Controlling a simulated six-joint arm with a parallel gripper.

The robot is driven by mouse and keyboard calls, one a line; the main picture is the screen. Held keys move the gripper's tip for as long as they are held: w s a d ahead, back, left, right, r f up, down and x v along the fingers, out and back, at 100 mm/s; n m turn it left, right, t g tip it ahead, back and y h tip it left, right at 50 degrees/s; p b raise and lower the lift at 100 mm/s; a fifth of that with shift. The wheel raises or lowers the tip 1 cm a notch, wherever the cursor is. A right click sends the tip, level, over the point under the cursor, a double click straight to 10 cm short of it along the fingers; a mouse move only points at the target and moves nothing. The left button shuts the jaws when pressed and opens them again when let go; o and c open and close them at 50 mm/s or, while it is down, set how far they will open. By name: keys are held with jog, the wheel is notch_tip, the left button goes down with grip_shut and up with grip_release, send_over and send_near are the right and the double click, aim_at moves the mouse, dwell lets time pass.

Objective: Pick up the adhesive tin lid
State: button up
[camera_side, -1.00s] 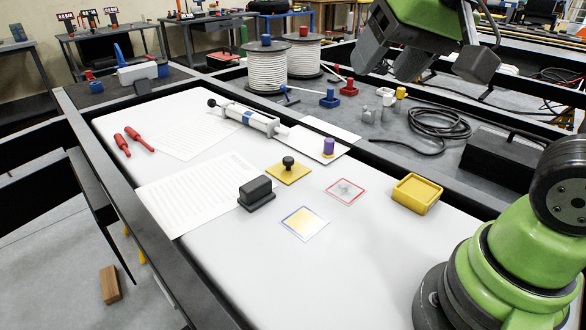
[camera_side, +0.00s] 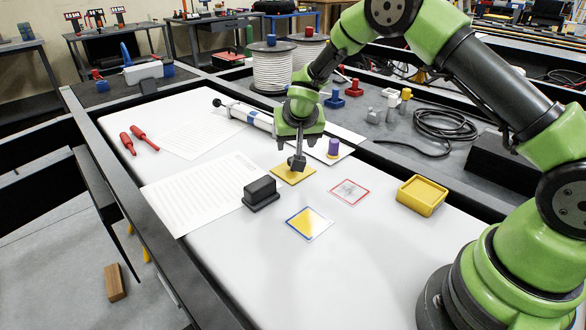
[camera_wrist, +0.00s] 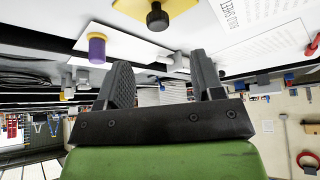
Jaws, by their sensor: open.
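The lid, a flat yellow square plate with a dark round knob, lies on the white table top, its plate showing in the side view (camera_side: 284,176). In the wrist view, the lid (camera_wrist: 190,5) is at the top edge, its dark knob (camera_wrist: 157,17) beyond the fingertips. My gripper (camera_side: 298,160) is above the lid in the side view, its dark fingers overlapping the knob, which is hard to make out there. In the wrist view, my gripper (camera_wrist: 160,65) is open, with nothing held between its two fingers. The yellow tin-like tray (camera_side: 421,196) stands to the right.
A black block (camera_side: 260,193) sits left of the lid. A purple-topped piece (camera_side: 333,148) stands close behind it to the right. A red-edged card (camera_side: 349,192) and a blue-edged card (camera_side: 309,223) lie nearby. A white tube tool (camera_side: 246,115) lies behind.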

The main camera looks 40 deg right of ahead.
jog(key=x, duration=0.8)
jog(key=shift+s+f, duration=0.15)
jog(key=shift+f, duration=0.2)
jog(key=c, duration=1)
